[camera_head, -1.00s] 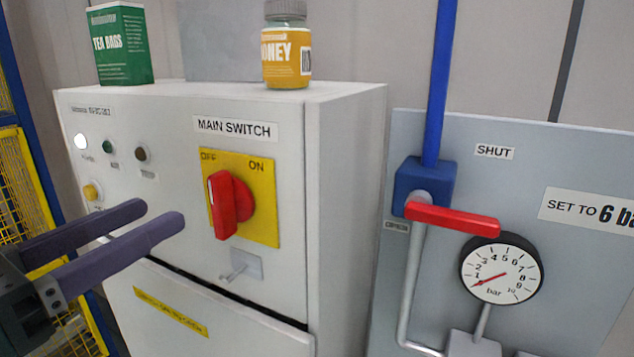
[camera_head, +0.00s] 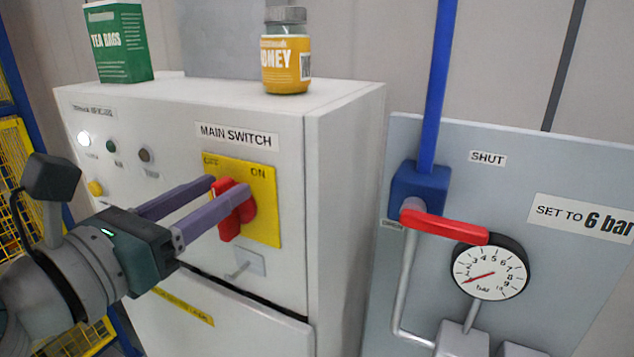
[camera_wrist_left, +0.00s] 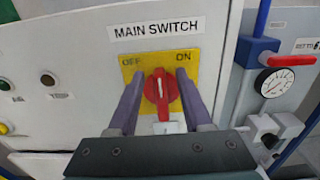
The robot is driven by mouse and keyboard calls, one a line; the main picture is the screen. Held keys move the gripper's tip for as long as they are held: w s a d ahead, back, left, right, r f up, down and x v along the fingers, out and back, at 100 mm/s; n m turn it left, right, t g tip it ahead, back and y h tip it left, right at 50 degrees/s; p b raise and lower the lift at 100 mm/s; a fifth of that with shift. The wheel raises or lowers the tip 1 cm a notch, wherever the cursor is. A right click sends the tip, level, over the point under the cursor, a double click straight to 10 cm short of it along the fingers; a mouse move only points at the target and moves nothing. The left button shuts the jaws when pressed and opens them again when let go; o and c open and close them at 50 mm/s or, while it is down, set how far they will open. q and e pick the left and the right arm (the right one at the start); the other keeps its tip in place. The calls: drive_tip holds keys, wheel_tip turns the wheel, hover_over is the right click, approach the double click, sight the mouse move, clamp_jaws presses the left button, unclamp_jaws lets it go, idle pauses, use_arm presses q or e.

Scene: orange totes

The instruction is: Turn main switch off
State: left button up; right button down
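The main switch is a red rotary knob (camera_head: 225,215) on a yellow plate (camera_head: 266,205) marked OFF on the left and ON on the right. It also shows in the left wrist view (camera_wrist_left: 160,90), with its white pointer mark near the top, roughly upright between the two labels. My left gripper (camera_head: 228,190) has its two purple fingers open, one on each side of the knob. In the left wrist view the fingers (camera_wrist_left: 160,92) stand apart from the knob, with gaps on both sides. My right gripper is not in view.
A white cabinet (camera_head: 345,180) carries the switch, with a tea box (camera_head: 118,45) and a honey jar (camera_head: 286,60) on top. To the right, a grey panel (camera_head: 560,280) holds a red valve handle (camera_head: 445,228) and a gauge (camera_head: 490,270). Small lamps sit left of the switch.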

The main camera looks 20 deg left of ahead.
use_arm(q)
clamp_jaws()
drive_tip(key=shift+a+f+n, duration=0.1)
drive_tip(key=shift+n, duration=0.2)
idle(0.4)
drive_tip(key=a+f+n+b, duration=0.1)
drive_tip(key=n, duration=0.4)
drive_tip(key=a+n+b, duration=0.1)
drive_tip(key=n, duration=0.5)
drive_tip(key=f+n+b, duration=0.1)
drive_tip(key=n+b, duration=0.1)
drive_tip(key=n, duration=0.4)
drive_tip(key=shift+w+a+f, duration=0.1)
drive_tip(key=shift+a+f, duration=0.25)
drive_tip(key=shift+a, duration=0.05)
drive_tip(key=shift+n, duration=0.4)
